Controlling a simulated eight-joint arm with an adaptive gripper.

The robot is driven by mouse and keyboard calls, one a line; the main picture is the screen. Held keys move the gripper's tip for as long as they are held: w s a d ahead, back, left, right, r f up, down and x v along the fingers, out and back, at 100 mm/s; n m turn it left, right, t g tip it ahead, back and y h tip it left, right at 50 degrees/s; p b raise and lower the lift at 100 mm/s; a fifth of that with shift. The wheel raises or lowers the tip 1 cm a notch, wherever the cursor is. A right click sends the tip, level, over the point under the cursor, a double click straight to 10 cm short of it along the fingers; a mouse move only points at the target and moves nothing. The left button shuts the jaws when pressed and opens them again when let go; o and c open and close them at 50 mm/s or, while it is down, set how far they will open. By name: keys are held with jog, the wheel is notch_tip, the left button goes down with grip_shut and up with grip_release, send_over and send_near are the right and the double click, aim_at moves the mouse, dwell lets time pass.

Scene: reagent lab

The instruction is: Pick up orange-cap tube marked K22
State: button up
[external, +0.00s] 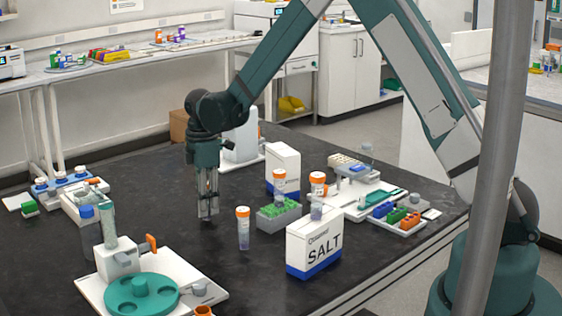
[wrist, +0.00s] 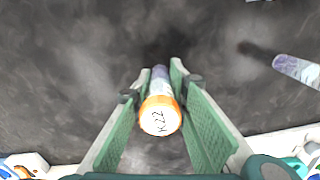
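The orange-cap tube marked K22 (wrist: 160,115) shows in the wrist view, its white cap top facing the camera and its body running down between my fingers. My gripper (wrist: 161,76) has one green-padded finger on each side of it. I cannot tell whether the pads touch the tube. In the external view my gripper (external: 208,213) points straight down, low over the dark bench.
Front left is a device with a teal disc (external: 142,297).

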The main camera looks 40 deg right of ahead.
jog(key=shift+r+p, duration=0.35)
jog(key=shift+r, duration=4.65)
